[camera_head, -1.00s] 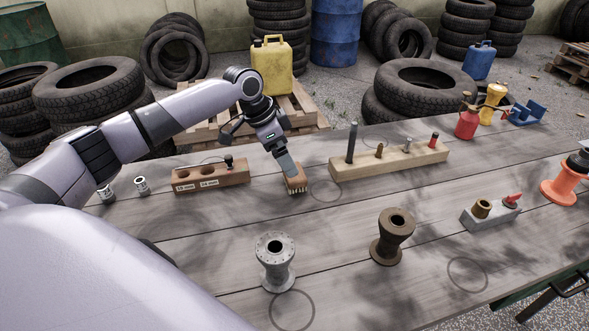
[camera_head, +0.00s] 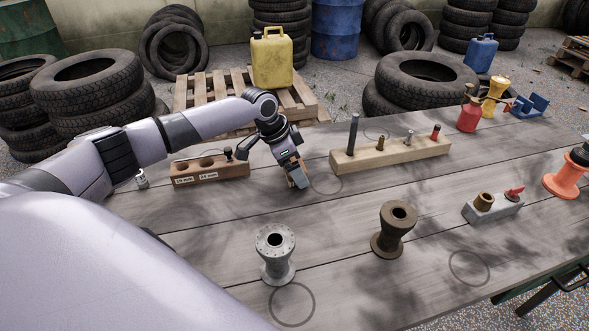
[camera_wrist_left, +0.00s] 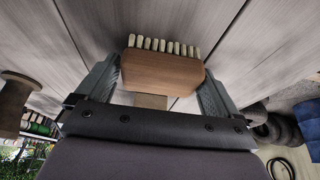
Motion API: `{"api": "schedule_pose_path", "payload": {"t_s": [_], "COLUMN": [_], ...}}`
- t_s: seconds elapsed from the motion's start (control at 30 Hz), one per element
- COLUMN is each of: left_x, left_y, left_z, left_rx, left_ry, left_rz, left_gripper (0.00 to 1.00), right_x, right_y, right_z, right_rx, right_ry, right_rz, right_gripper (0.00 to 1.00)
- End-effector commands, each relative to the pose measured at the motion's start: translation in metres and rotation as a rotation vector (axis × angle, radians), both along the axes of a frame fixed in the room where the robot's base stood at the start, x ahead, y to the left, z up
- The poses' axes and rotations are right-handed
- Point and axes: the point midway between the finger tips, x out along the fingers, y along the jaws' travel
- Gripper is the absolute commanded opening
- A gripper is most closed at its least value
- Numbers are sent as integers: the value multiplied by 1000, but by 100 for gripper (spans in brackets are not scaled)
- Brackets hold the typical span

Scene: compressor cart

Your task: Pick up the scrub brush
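The scrub brush has a brown wooden block and a row of pale bristles. In the left wrist view the brush (camera_wrist_left: 163,72) sits between the two fingers of my left gripper (camera_wrist_left: 161,78), with its ends against them and its bristles pointing away from the palm. In the head view my left gripper (camera_head: 293,177) is low over the table behind the grey flanged spool. A finger covers most of the brush there and hides its bristles. I cannot tell whether the bristles touch the table. My right gripper is not in view.
A wooden block with holes (camera_head: 208,171) stands close left of the gripper, a long peg rack (camera_head: 392,154) to its right. Grey (camera_head: 275,254) and brown (camera_head: 394,230) spools stand in front. A small metal fitting (camera_head: 142,179) is beside my arm. The table between is clear.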

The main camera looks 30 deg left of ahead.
Motion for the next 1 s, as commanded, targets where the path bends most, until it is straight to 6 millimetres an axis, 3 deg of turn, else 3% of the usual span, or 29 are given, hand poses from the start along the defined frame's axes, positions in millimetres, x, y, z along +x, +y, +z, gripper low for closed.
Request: {"api": "schedule_pose_path", "payload": {"t_s": [0.03, 0.1, 0.57, 0.77, 1.0], "left_x": [0, 0, 1, 1, 1], "left_y": [0, 0, 0, 0, 0], "left_z": [0, 0, 11, 46, 111], "left_rx": [0, 0, -1, -1, -1], "left_ry": [0, 0, -3, -7, -8], "left_rz": [0, 0, 1, 0, 1], "left_gripper": [77, 56, 56, 56, 56], "right_x": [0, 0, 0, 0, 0], "right_y": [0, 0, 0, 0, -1], "right_z": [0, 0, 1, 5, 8], "right_rx": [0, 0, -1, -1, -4], "right_ry": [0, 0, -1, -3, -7], "right_rz": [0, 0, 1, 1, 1], "right_gripper": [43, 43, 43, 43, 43]}}
